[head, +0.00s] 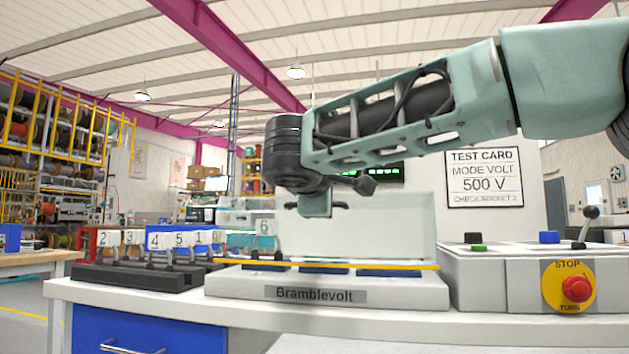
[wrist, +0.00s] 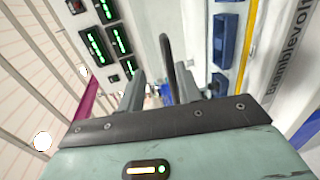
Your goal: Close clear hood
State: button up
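The clear hood (head: 400,222) is a see-through panel standing upright above the grey Bramblevolt base (head: 240,283) in the head view. My gripper (head: 322,208) points down at the hood's upper edge, left of its middle. In the wrist view my gripper (wrist: 160,93) has its two grey fingers apart. A black curved bar (wrist: 168,60), perhaps the hood's handle, runs up between them, closer to the right finger. I cannot tell whether the fingers touch it. Blue sockets (head: 389,272) lie along the base behind a yellow strip (head: 425,266).
A tag marked 6 (head: 264,227) stands at the base's left socket. A black rack (head: 135,275) with several numbered tags is at left. At right is a control box (head: 505,280) with a red stop button (head: 576,288) and a lever (head: 589,218). A test card (head: 485,178) hangs behind.

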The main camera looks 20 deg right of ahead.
jog(key=p+v, duration=0.3)
jog(key=v, duration=1.3)
jog(key=shift+s, duration=0.25)
jog(key=shift+a, duration=0.1)
jog(key=s+f+n+g+y, duration=0.1)
jog(key=s+f+g+y, duration=0.2)
jog(key=f, duration=1)
jog(key=s+f+n+g+y, duration=0.1)
jog(key=s+f+g+y, duration=0.2)
jog(key=f, duration=0.9)
jog(key=s+f+m+g+y, duration=0.4)
jog(key=s+f+m+g, duration=0.25)
jog(key=s+f, duration=0.85)
notch_tip(320, 180, up, 32)
jog(key=w+p, duration=0.1)
jog(key=p, duration=3.2)
jog(key=shift+w+a+n+g, duration=0.25)
jog(key=shift+a+n+g, duration=0.1)
jog(key=shift+n, duration=0.1)
jog(key=shift+d+r, duration=0.1)
jog(key=shift+r, duration=0.05)
